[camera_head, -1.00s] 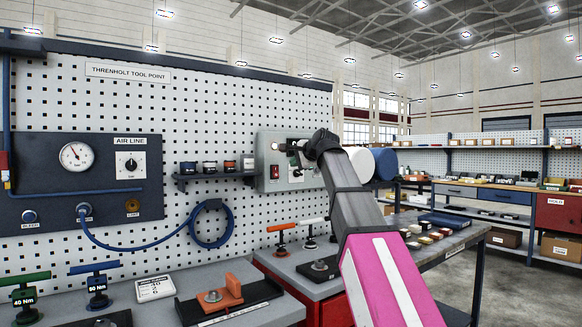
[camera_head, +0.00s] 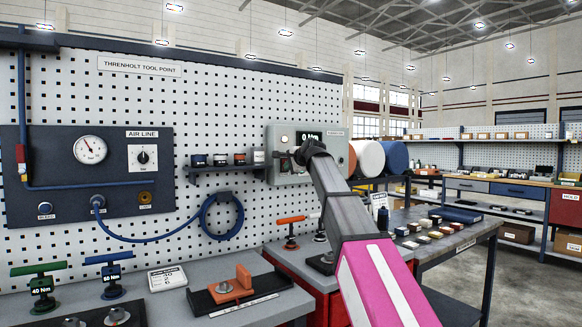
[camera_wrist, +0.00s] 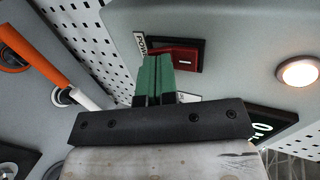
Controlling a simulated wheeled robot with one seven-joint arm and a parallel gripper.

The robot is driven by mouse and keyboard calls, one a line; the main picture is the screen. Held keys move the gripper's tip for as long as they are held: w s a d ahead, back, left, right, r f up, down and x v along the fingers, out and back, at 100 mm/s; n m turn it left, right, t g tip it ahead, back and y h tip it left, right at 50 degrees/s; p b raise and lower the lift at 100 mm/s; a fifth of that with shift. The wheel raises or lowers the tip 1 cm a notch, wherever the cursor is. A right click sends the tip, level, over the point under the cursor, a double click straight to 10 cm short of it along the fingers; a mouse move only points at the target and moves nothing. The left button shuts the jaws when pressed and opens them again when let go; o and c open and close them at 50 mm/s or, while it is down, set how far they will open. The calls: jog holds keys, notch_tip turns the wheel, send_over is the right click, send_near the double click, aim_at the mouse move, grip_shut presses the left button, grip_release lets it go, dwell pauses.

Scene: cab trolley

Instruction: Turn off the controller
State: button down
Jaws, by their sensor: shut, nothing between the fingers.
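The controller (camera_head: 281,131) is a grey box on the pegboard, with a lit display (camera_head: 308,136) reading 0 Nm. In the wrist view its red rocker switch (camera_wrist: 186,59) sits in a black frame beside a POWER label (camera_wrist: 140,43). My gripper (camera_wrist: 156,62) has green fingers, shut together and empty. Their tips overlap the label-side end of the switch; I cannot tell whether they touch it. Part of the display (camera_wrist: 262,125) shows lit at the right of the wrist view.
A glowing round lamp or button (camera_wrist: 298,72) is on the controller face. A small shelf with jars (camera_head: 222,168) is to its left. A bench with an orange-handled tool (camera_head: 291,221) lies below. Large rolls (camera_head: 369,158) stand to the right.

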jog(key=shift+w+a+f, duration=0.1)
jog(key=shift+w+f, duration=0.05)
dwell(0.3)
jog(key=shift+r, duration=0.2)
jog(key=shift+w+r+t+y, duration=0.1)
jog(key=shift+r+t+y, duration=0.2)
jog(key=shift+r, duration=0.45)
jog(key=v, duration=1.4)
jog(key=shift+r, duration=0.35)
